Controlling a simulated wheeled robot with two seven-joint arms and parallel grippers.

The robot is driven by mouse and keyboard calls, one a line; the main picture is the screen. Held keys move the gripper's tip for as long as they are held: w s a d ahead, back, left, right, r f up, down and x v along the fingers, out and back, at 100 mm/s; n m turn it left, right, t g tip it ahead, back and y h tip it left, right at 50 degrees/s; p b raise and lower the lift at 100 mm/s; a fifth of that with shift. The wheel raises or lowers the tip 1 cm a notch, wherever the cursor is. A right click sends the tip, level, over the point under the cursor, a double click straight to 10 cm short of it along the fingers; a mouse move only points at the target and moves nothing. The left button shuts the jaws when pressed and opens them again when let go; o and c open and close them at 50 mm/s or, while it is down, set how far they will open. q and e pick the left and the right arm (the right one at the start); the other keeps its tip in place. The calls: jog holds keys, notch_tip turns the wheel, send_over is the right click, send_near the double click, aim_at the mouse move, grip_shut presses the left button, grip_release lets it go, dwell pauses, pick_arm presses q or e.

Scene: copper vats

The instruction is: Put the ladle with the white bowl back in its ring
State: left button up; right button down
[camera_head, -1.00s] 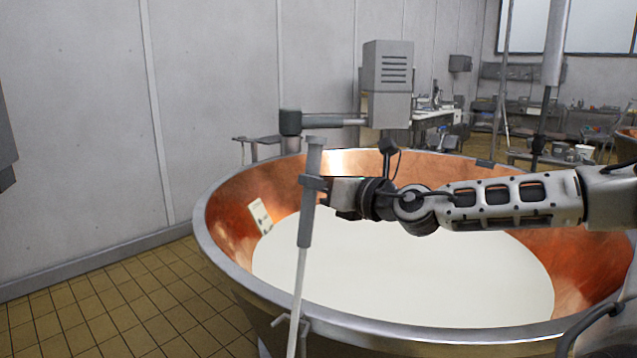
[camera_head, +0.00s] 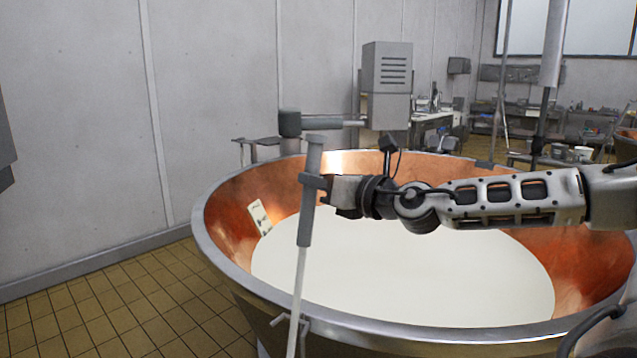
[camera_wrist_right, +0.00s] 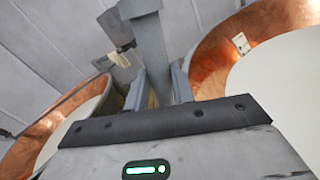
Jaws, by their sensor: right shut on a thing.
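My right gripper (camera_head: 318,190) is shut on the grey handle of a ladle (camera_head: 305,228) near the handle's upper part. The handle hangs nearly upright, leaning slightly, in front of the copper vat. Its thin pale shaft (camera_head: 296,315) runs down past the vat's near rim and out of the bottom of the picture, so the bowl is out of view. A small metal bracket (camera_head: 280,320) shows on the vat's outside beside the shaft; I cannot tell if it is the ring. The right wrist view shows the handle (camera_wrist_right: 152,50) between the fingers. My left gripper is not in view.
The copper vat (camera_head: 228,205) with a metal rim holds white liquid (camera_head: 430,275). A pale card (camera_head: 259,217) rests on its inner left wall. A grey motor box on an arm (camera_head: 388,85) stands behind. Tiled floor (camera_head: 120,310) at left is clear.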

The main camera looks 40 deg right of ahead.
jog(key=c, duration=1.1)
grip_release()
pick_arm(q)
jog(key=b, duration=0.3)
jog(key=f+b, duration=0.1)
jog(key=b, duration=0.1)
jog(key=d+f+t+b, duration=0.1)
jog(key=b, duration=0.2)
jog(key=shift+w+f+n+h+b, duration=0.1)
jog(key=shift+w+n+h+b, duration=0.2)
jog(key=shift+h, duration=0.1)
pick_arm(e)
jog(key=s+d, duration=0.1)
jog(key=s, duration=1.5)
